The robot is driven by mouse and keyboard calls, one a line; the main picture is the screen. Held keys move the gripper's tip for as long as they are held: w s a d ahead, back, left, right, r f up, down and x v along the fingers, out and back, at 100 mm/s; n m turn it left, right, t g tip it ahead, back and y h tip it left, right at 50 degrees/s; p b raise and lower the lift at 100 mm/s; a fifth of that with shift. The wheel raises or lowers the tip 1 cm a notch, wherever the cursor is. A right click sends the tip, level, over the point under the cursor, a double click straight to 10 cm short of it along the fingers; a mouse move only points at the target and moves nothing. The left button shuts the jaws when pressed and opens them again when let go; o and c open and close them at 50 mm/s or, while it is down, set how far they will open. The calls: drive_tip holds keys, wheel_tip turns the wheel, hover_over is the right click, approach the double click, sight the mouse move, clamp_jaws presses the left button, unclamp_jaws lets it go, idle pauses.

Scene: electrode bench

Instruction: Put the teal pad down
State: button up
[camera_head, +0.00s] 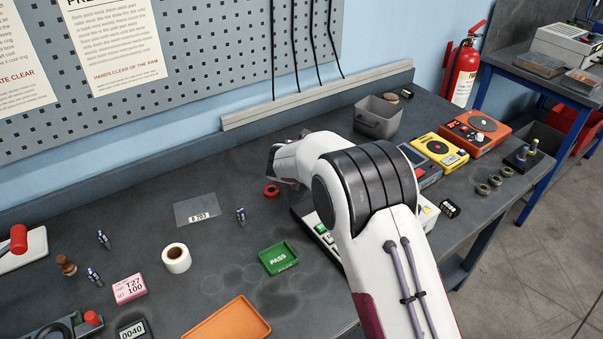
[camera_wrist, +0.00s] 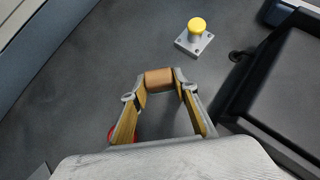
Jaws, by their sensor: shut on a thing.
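No teal pad shows in either view. In the wrist view, my gripper (camera_wrist: 160,85) is shut on a small brown cylinder (camera_wrist: 159,77), held crosswise between the two fingertips. The cylinder appears above the dark bench top; I cannot tell whether it touches it. In the head view, my arm covers the gripper and whatever it holds.
In the wrist view, a yellow knob on a grey plate (camera_wrist: 197,36) stands beyond the fingertips. In the head view, a green PASS tray (camera_head: 278,259), a white roll (camera_head: 176,258), a red ring (camera_head: 271,191) and a grey bin (camera_head: 377,117) stand on the bench.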

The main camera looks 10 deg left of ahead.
drive_tip(key=o, duration=1.1)
drive_tip(key=shift+r, duration=0.2)
drive_tip(key=shift+s+r, duration=0.35)
drive_tip(key=v, duration=1.1)
